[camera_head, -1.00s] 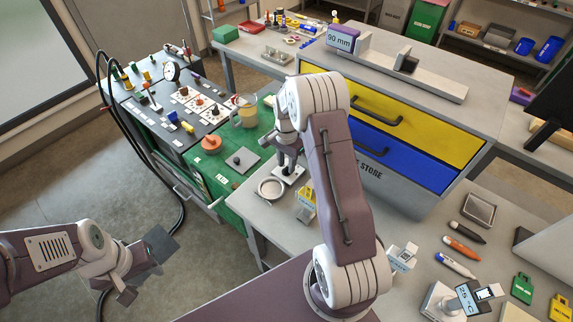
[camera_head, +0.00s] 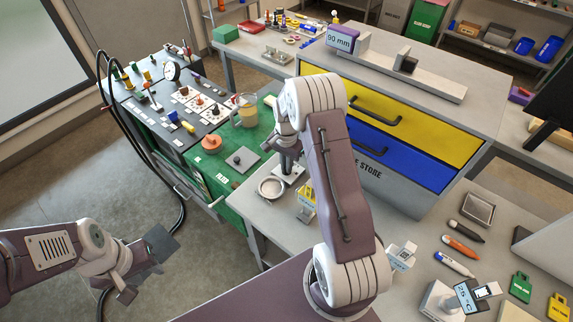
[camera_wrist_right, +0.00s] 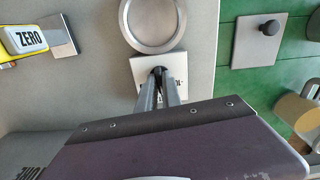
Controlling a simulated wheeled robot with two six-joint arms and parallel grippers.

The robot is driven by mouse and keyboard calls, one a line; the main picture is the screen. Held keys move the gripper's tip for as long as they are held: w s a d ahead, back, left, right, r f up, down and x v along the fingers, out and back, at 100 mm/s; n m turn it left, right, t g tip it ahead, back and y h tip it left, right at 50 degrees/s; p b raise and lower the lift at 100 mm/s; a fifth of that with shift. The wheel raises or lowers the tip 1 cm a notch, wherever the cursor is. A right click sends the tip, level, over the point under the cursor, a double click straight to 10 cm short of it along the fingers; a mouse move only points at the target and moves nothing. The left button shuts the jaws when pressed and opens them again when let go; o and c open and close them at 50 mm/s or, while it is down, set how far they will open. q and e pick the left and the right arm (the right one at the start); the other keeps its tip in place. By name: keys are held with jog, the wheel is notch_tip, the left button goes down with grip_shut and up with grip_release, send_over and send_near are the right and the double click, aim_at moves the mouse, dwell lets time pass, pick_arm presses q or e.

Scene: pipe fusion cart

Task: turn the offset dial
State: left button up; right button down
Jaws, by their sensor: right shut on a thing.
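A small dark dial knob (camera_wrist_right: 158,72) stands on a pale square plate in the right wrist view. Its printed label is mostly hidden behind my fingers, so I cannot read it. My right gripper (camera_wrist_right: 160,82) is shut on this knob from above. In the head view, the right gripper (camera_head: 289,160) is over the same pale plate (camera_head: 293,176), with the knob hidden.
A round pale ring dish (camera_head: 270,187) lies beside the plate. A yellow ZERO block (camera_wrist_right: 22,40) stands near it. A grey plate with a black knob (camera_head: 242,159) sits on the green mat, near a jug (camera_head: 246,112). The drawer cabinet (camera_head: 400,115) stands behind my right arm.

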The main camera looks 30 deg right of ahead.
jog(key=shift+w+n+p, duration=0.1)
jog(key=shift+n+p, duration=0.35)
jog(key=shift+n, duration=1.85)
jog(key=shift+r, duration=0.1)
jog(key=c, duration=1.5)
grip_release()
notch_tip(320, 180, up, 9)
jog(key=shift+b, duration=0.45)
